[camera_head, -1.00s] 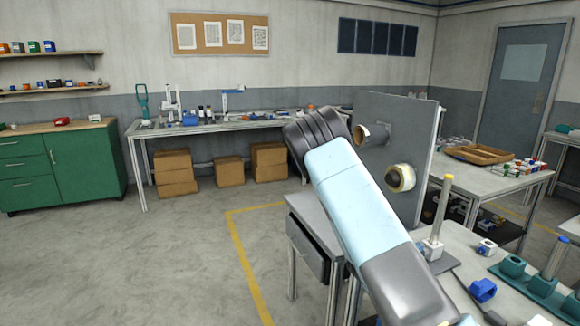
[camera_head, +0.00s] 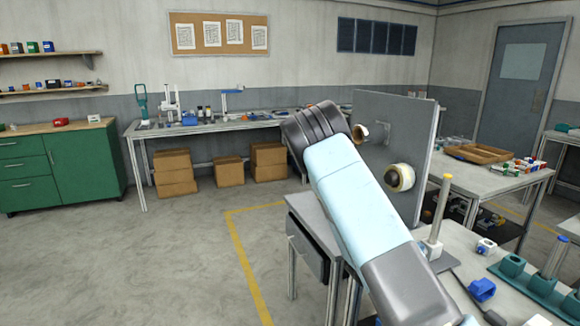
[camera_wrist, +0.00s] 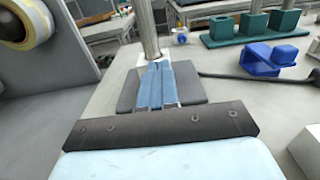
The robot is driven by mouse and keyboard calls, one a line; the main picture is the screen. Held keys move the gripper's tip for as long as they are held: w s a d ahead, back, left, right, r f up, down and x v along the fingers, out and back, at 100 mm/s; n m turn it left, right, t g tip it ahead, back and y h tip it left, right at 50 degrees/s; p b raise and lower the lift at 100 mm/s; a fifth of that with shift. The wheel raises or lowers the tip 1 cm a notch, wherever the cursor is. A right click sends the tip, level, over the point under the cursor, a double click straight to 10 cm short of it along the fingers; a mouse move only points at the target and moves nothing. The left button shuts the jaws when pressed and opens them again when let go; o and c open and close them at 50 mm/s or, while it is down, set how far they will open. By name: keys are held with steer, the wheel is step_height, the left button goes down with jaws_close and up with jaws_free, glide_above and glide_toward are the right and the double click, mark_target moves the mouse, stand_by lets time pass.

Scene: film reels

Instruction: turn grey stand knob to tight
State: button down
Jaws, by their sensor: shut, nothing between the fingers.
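The stand is a round metal post (camera_head: 440,212) with a yellowish top, on a bench at the right in the head view. In the wrist view the post (camera_wrist: 148,30) rises from a pale block on a dark grey base plate (camera_wrist: 192,88). My gripper (camera_wrist: 158,68) has its blue fingers shut together, with nothing seen between them. They point at the foot of the post and overlap the pale block in the picture; contact cannot be told. No grey knob shows clearly; the fingers may hide it. In the head view my arm hides the gripper.
A blue block (camera_wrist: 268,58) and a green holder with sockets (camera_wrist: 255,26) lie right of the stand, with a dark cable near them. An upright grey panel (camera_head: 395,150) carrying a tape roll (camera_head: 399,178) stands left. Bare bench lies between.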

steer(key=shift+v, duration=1.95)
steer(key=shift+w+a, duration=0.1)
steer(key=shift+w, duration=0.05)
